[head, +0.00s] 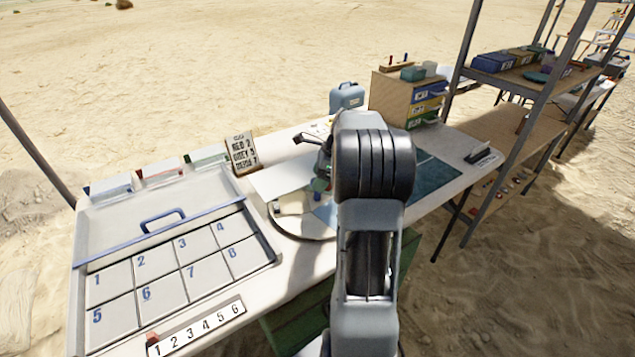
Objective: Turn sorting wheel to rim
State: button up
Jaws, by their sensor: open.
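The sorting wheel (304,229) is a round, low disc on the white table, left of my arm. Its curved front rim shows, and pale and blue areas lie on or beside it. My arm hides its right part. My gripper (318,163) is open over the wheel's back area, mostly hidden behind my own wrist. One dark finger shows at its left. A small greenish item (320,185) is just below the gripper; I cannot tell whether they touch.
A tray with numbered compartments (170,270) and a blue-handled lid fills the table's left. A number strip (197,328) lies in front. A lettered sign (241,152), blue case (347,96) and drawer box (402,97) stand behind. Metal shelves (520,85) stand right.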

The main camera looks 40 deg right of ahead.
jog(key=shift+w+a+f, duration=0.15)
jog(key=shift+a+f, duration=0.05)
jog(key=shift+f, duration=0.35)
jog(key=c, duration=1.3)
jog(key=shift+o, duration=0.2)
jog(key=shift+r+m+p, duration=0.35)
jog(key=shift+m+p, duration=0.15)
jog(key=shift+p, duration=0.55)
jog(key=shift+f+m+t+h+p, duration=0.3)
jog(key=shift+f+m+h+p, duration=0.1)
jog(key=shift+m, duration=0.1)
jog(key=shift+r, duration=0.1)
jog(key=o, duration=1.3)
jog(key=shift+c, duration=0.2)
jog(key=p+v, duration=0.2)
jog(key=v, duration=1.1)
jog(key=shift+d+r, duration=0.2)
jog(key=shift+r, duration=0.1)
